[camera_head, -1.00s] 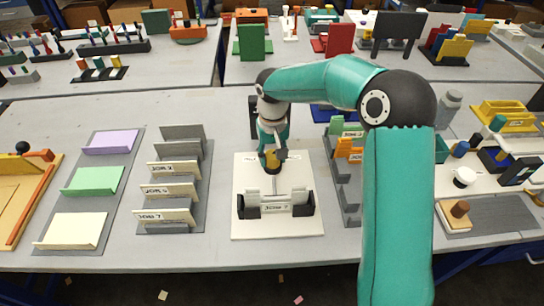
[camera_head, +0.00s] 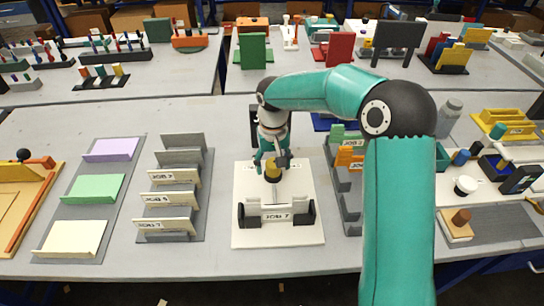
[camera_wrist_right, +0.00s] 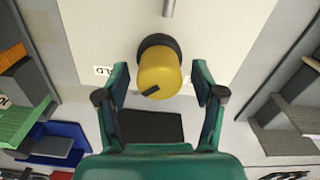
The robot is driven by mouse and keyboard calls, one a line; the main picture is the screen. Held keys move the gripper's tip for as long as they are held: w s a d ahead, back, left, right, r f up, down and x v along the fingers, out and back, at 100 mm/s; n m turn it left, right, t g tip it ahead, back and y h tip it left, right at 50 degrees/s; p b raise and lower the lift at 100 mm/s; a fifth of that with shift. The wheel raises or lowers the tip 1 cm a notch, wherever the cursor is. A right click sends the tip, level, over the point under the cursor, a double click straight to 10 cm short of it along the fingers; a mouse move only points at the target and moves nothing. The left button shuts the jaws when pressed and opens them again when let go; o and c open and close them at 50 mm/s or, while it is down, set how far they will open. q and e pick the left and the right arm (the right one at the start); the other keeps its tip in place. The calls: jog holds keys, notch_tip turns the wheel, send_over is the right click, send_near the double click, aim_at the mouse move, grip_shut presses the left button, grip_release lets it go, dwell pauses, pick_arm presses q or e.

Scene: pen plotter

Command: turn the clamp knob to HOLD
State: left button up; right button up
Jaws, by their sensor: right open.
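The clamp knob is a yellow cylinder (camera_wrist_right: 158,75) on a dark collar. A short black mark on its end face sits toward the lower left in the right wrist view. A small white label (camera_wrist_right: 103,71) ending in "LD" is to its left; any label on the right is hidden by a finger. My right gripper (camera_wrist_right: 161,78) is open, with one finger on each side of the knob and visible gaps between. In the head view the knob (camera_head: 272,174) stands on a pale plate (camera_head: 246,180) under the gripper (camera_head: 271,161). My left gripper is not visible.
A card holder with black end blocks (camera_head: 304,212) stands on the plate in front of the knob. A grey card rack (camera_head: 185,235) is to the left. Another rack (camera_head: 352,205) with green and orange cards is close on the right.

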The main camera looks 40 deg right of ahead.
aim_at(272, 162)
notch_tip(272, 162, up, 12)
dwell(0.5)
jog(key=shift+f, duration=0.1)
